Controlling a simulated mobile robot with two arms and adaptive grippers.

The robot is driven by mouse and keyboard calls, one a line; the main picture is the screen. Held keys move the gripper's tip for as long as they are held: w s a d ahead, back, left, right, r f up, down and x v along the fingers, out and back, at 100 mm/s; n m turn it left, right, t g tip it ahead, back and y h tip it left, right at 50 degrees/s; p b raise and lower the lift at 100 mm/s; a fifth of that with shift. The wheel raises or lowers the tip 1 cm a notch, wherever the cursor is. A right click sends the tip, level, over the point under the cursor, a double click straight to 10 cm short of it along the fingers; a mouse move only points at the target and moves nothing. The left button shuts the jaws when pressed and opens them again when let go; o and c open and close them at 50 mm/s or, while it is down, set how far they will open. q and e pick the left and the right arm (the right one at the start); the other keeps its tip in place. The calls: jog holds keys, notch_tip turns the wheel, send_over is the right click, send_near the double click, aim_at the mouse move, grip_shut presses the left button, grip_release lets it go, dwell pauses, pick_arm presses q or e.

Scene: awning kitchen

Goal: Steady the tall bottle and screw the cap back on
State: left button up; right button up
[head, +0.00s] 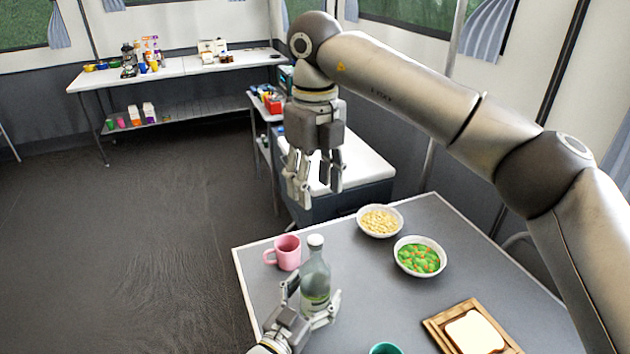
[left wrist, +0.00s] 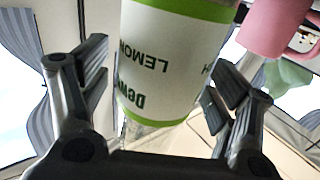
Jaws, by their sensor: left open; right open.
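The tall bottle (head: 314,270) stands upright on the grey table, with a white cap (head: 316,241) on its neck. I cannot tell how tight the cap is. My left gripper (head: 313,296) is open, low at the bottle, with its fingers on either side of it. In the left wrist view the bottle's white and green label (left wrist: 170,65) fills the space between the spread fingers (left wrist: 165,95), with gaps visible at the sides.
A pink mug (head: 288,253) stands close to the bottle's left. A bowl of yellow food (head: 380,221), a bowl of green food (head: 419,257), bread on a wooden board (head: 433,327) and a teal cup (head: 385,349) are to the right. The table's left edge is near.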

pick_arm(q)
jog(key=v, duration=1.2)
dwell(0.3)
